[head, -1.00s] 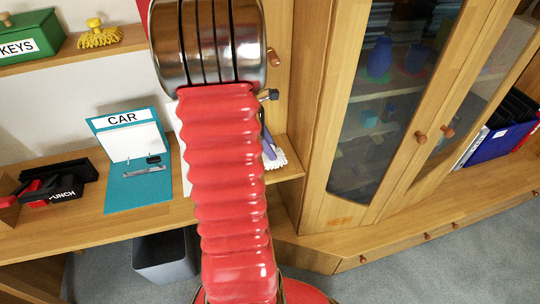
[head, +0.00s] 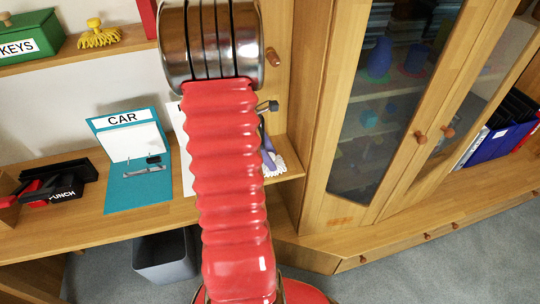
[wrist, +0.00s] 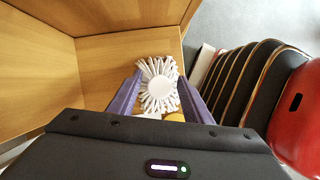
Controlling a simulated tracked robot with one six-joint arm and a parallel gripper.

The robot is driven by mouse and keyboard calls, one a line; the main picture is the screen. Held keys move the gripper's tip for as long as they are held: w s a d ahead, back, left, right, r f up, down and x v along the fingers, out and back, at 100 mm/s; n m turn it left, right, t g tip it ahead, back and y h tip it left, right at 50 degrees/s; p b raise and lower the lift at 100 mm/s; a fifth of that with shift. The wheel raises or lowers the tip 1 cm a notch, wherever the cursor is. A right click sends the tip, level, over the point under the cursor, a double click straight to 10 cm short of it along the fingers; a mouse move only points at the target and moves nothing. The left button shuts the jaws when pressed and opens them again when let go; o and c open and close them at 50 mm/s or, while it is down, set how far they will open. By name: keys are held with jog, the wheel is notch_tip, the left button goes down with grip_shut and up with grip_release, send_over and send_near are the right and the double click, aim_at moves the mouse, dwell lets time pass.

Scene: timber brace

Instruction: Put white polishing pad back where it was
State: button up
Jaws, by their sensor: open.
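The white polishing pad (wrist: 160,85) has a round centre and a ragged fringe. In the wrist view it lies on the wooden desk surface close to a panel, between my gripper's purple fingers. My gripper (wrist: 160,75) is open, with one finger on each side of the pad; I cannot tell whether they touch it. In the head view only part of the pad (head: 275,167) shows beside a purple finger (head: 266,142), and my red arm hides the rest.
A glass-doored cabinet (head: 335,225) stands right. A grey bin (head: 165,260) is below.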

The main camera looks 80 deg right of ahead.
jog(key=v, duration=1.2)
jog(key=shift+w, duration=0.1)
dwell(0.7)
